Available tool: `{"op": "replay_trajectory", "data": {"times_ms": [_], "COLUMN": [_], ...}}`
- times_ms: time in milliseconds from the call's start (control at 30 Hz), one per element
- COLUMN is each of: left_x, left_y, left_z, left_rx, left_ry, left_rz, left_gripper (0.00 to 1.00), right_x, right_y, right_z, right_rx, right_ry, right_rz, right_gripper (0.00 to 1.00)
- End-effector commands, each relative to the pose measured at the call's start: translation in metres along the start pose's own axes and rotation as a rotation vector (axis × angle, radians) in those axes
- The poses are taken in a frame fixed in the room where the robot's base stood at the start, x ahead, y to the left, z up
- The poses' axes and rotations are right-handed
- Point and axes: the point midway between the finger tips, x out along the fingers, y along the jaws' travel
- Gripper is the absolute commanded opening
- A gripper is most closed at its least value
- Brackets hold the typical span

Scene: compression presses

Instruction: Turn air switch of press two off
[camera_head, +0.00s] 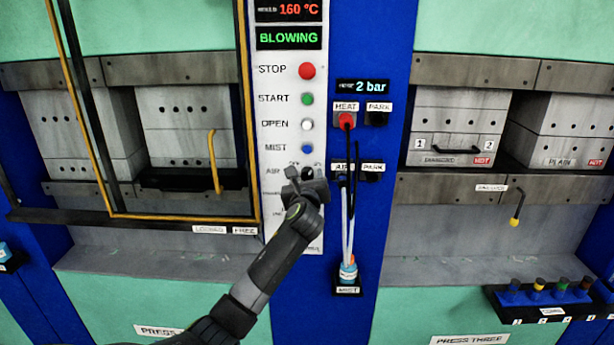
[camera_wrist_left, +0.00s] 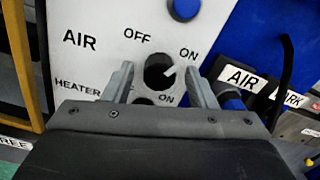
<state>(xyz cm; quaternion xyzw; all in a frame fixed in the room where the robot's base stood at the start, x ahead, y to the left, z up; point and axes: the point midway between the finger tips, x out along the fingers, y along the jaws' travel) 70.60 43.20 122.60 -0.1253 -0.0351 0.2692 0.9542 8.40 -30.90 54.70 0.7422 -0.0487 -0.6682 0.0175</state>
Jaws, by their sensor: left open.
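The air switch (camera_wrist_left: 157,68) is a round black knob on the white panel, between the OFF and ON marks and right of the word AIR. Its white pointer line is turned toward ON. In the head view the switch is hidden behind my left gripper (camera_head: 306,178). In the left wrist view my left gripper (camera_wrist_left: 160,82) is open, with one finger on each side of the knob and nothing held. I cannot tell whether the fingers touch it. The panel display (camera_head: 289,38) reads BLOWING. My right gripper is not in view.
The heater switch (camera_wrist_left: 143,101) sits just below, partly hidden by my gripper. Stop (camera_head: 307,71), start, open and mist buttons are above. Right of the panel are the heat plug (camera_head: 346,119), AIR and PARK sockets and hanging hoses. A yellow-framed guard (camera_head: 78,105) stands left.

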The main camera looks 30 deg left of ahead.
Motion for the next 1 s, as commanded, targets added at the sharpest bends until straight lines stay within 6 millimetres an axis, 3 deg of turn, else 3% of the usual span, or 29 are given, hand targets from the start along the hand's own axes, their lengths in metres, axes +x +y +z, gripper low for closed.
{"op": "replay_trajectory", "data": {"times_ms": [400, 767, 1000], "left_x": [0.006, 0.0058, 0.0058], "left_y": [0.0003, 0.0003, 0.0003], "left_z": [-0.0001, -0.0001, 0.0], "left_rx": [0.0, 0.0, -0.02], "left_ry": [0.0, 0.0, 0.0], "left_rz": [0.0, 0.0, 0.0], "left_gripper": [0.52, 0.07, 0.07], "right_x": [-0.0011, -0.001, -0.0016], "right_y": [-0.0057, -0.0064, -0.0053], "right_z": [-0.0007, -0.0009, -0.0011], "right_rx": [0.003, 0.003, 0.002], "right_ry": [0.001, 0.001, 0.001], "right_rz": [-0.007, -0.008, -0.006], "right_gripper": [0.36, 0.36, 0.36]}}
